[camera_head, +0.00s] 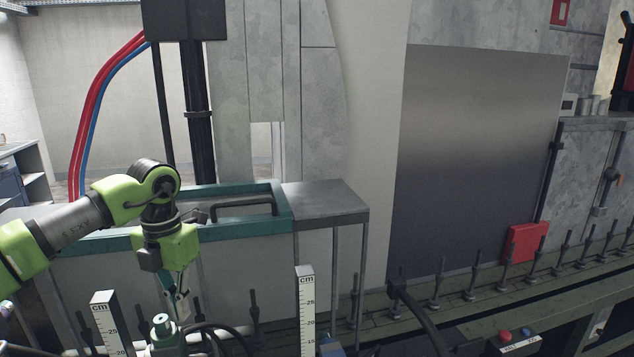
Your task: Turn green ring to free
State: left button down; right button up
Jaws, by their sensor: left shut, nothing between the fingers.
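My left gripper (181,305) points down at the lower left of the head view, its fingers together with nothing seen between them. A small pale cylinder with a greenish cap (162,325) stands just below and left of the fingertips. A gap seems to lie between them, but I cannot tell the depth. I cannot make out clearly whether this part is the green ring or which way it is turned. My right gripper does not show.
Two upright cm rulers (306,310) and (103,322) stand near the gripper. A row of dark spindles (472,275) runs along the rail to the right. A button box (515,343) and black cables lie at the bottom. A teal-framed cabinet (285,208) stands behind.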

pick_arm(q)
jog(key=shift+f, duration=0.65)
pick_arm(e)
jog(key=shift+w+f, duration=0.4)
pick_arm(q)
jog(key=shift+s+r, duration=0.1)
jog(key=shift+s+a, duration=0.1)
jog(key=shift+a, duration=0.1)
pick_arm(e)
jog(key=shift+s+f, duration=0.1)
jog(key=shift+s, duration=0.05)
pick_arm(q)
jog(key=shift+a, duration=0.2)
jog(key=shift+w+a+p, duration=0.15)
jog(key=shift+w+a, duration=0.05)
jog(key=shift+a, duration=0.3)
jog(key=shift+w+a+p, duration=0.15)
jog(key=shift+a, duration=0.35)
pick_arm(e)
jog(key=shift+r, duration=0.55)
pick_arm(q)
jog(key=shift+a, duration=0.3)
jog(key=shift+w+a+p, duration=0.1)
jog(key=shift+w+p, duration=0.15)
jog(key=shift+p, duration=0.1)
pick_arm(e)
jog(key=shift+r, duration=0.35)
